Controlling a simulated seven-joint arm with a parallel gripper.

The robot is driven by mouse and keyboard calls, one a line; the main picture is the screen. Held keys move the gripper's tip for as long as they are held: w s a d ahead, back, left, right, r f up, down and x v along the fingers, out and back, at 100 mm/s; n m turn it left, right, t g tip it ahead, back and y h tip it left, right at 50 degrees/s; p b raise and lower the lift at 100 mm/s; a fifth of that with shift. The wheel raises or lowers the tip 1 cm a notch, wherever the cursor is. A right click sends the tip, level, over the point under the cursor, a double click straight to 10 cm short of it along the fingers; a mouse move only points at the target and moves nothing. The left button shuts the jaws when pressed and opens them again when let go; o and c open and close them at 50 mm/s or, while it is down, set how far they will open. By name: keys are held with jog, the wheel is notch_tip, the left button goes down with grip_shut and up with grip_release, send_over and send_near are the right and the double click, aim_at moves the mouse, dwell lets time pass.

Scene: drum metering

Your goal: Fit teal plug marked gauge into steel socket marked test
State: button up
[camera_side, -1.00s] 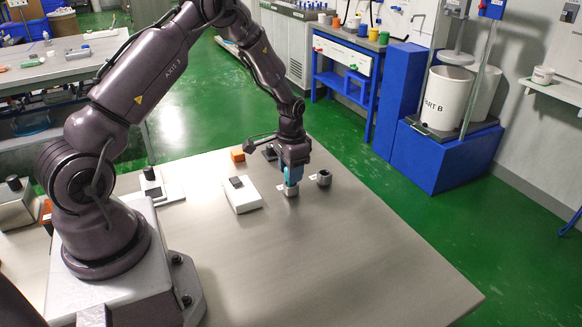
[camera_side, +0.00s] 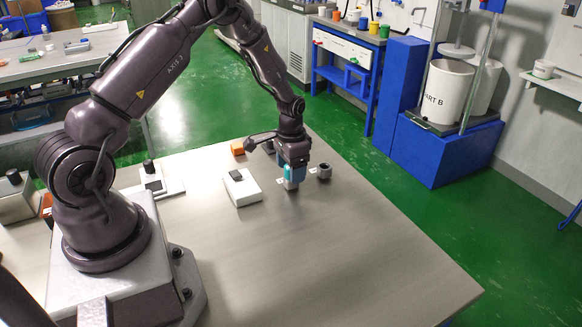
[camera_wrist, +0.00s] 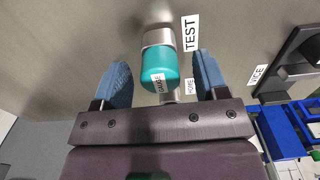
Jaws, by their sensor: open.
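The teal plug (camera_wrist: 160,66) with its GAUGE label stands between the parted blue fingers of my gripper (camera_wrist: 161,74) in the wrist view, with gaps on both sides. In the side view my gripper (camera_side: 290,180) is down around the plug and mostly hides it. The steel socket by the TEST label (camera_wrist: 190,32) is partly hidden behind the plug.
A white box (camera_side: 243,190) with a dark top patch stands left of my gripper. An orange block (camera_side: 237,148) lies behind it. A dark fixture by the VICE label (camera_wrist: 258,74) is at the wrist view's right. The table's front right is clear.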

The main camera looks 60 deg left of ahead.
notch_tip(320, 180, up, 13)
dwell(0.4)
dwell(0.7)
jog(key=s+d+r+t, duration=0.5)
jog(key=s+d+r, duration=1.3)
jog(key=s, duration=0.2)
jog(key=shift+s+t, duration=0.2)
jog(key=shift+t, duration=0.1)
